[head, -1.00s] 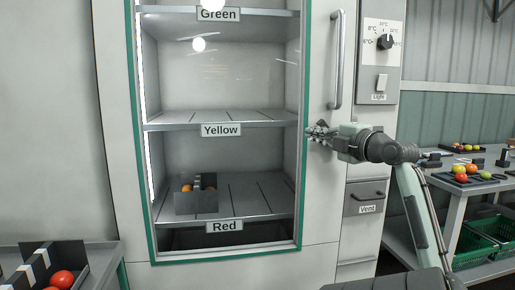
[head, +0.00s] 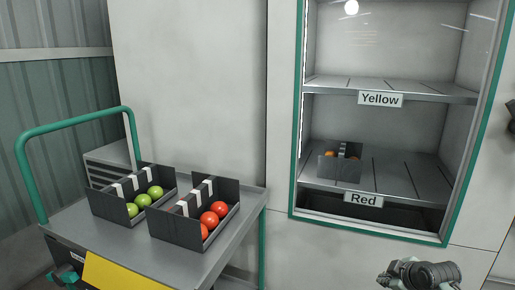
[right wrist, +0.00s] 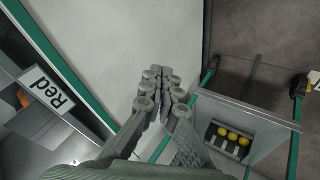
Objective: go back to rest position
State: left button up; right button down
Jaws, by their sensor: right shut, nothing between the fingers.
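My right gripper (head: 388,280) shows at the bottom right of the head view, below the cabinet. In the right wrist view its fingers (right wrist: 158,88) are together with nothing between them, in front of a pale surface. The Red label (right wrist: 48,92) and part of a green cabinet edge lie to their left in that view. My left gripper is in neither current view.
An open cabinet has a Yellow shelf (head: 420,90) and a Red shelf (head: 405,180) bearing a dark crate (head: 340,170). A cart (head: 130,238) at left carries a crate of green tomatoes (head: 100,205) and one of red tomatoes (head: 172,231).

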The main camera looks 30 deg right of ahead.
jog(key=s+a+f+g+y, duration=0.1)
jog(key=a+f, duration=0.6)
jog(key=a, duration=0.4)
jog(key=s+a+f+m+g+y, duration=0.1)
jog(key=s+a+f, duration=0.1)
jog(key=a+f, duration=0.6)
jog(key=s+a+f+m+g+y, duration=0.1)
jog(key=a+f+g, duration=0.1)
jog(key=a+f, duration=0.6)
jog(key=a, duration=0.7)
jog(key=shift+s, duration=0.25)
